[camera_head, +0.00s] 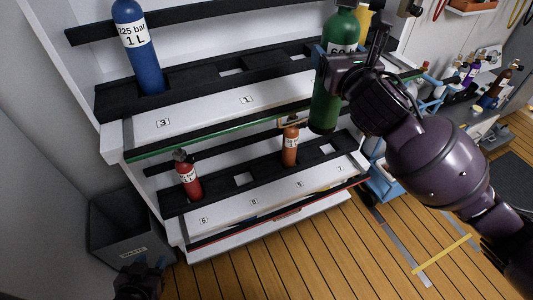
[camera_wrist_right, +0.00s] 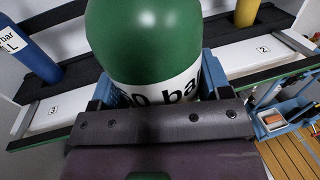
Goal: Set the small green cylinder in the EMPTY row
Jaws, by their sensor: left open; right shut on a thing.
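A green cylinder (camera_head: 324,105) with a white "bar" label hangs upright in front of the rack's right part. My right gripper (camera_head: 335,62) is shut around its body, and the cylinder also fills the top of the right wrist view (camera_wrist_right: 140,45). Its lower end is in the air before the lower shelf. The upper shelf (camera_head: 190,118) shows number labels 3 and 1 and square openings. The lower shelf (camera_head: 265,197) has numbered places too. No EMPTY label is legible. My left gripper (camera_head: 140,282) is low at the bottom left, open and away from the rack.
A blue cylinder (camera_head: 137,50) stands on the upper shelf, and a yellow one (camera_wrist_right: 246,12) is behind on the right. A red cylinder (camera_head: 188,178) and an orange one (camera_head: 290,147) stand on the lower shelf. A grey waste bin (camera_head: 125,232) stands left of the rack.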

